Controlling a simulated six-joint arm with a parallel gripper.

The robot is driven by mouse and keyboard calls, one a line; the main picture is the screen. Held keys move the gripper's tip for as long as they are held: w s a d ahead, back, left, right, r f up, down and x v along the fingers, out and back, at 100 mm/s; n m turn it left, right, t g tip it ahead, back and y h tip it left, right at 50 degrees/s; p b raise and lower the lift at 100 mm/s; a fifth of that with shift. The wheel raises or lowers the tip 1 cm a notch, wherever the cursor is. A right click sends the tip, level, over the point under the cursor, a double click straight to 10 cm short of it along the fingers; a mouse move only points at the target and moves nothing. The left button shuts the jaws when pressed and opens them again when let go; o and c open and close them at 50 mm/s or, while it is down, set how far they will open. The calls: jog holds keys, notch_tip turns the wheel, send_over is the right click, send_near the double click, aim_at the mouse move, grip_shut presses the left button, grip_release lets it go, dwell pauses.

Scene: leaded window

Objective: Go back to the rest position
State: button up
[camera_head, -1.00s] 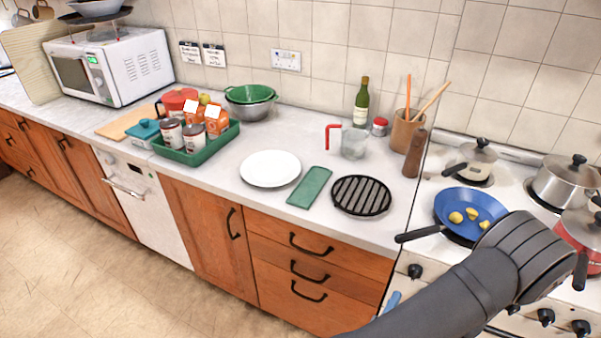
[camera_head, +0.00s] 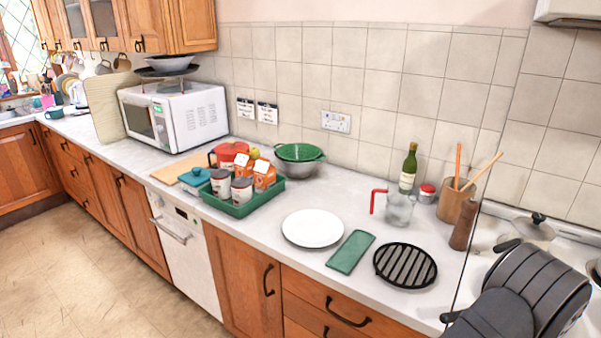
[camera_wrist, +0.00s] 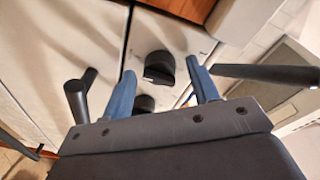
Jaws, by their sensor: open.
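My gripper (camera_wrist: 161,78) shows in the wrist view with its two blue fingers apart and nothing between them. It faces a pale appliance front with black knobs (camera_wrist: 159,67). In the head view my dark arm fills the lower right corner over the stove, and my fingers are out of sight there. The blue pan is hidden in the head view behind my arm.
A white plate (camera_head: 313,228), a green mat (camera_head: 350,252) and a black grill plate (camera_head: 405,265) lie on the counter (camera_head: 270,208). A black handle (camera_wrist: 265,73) juts near my right finger.

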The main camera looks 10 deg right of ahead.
jog(key=v, duration=1.2)
jog(key=w+d+n+t, duration=0.1)
jog(key=w+d+n, duration=0.1)
jog(key=n, duration=0.5)
jog(key=w+d+n, duration=0.3)
jog(key=d+n, duration=0.1)
jog(key=n, duration=0.4)
jog(key=w+d+n+t+y, duration=0.1)
jog(key=w+d+n, duration=0.1)
jog(key=n, duration=0.5)
jog(key=shift+d+n+t, duration=0.3)
jog(key=shift+d, duration=0.45)
jog(key=shift+w+f, duration=0.1)
jog(key=shift+w, duration=0.05)
dwell(0.6)
jog(key=shift+w+m+g+h, duration=0.1)
jog(key=shift+m+g+h, duration=0.3)
jog(key=shift+m, duration=2.3)
jog(key=shift+m+g+h, duration=0.3)
jog(key=shift+m+g, duration=0.1)
jog(key=shift+m, duration=2.3)
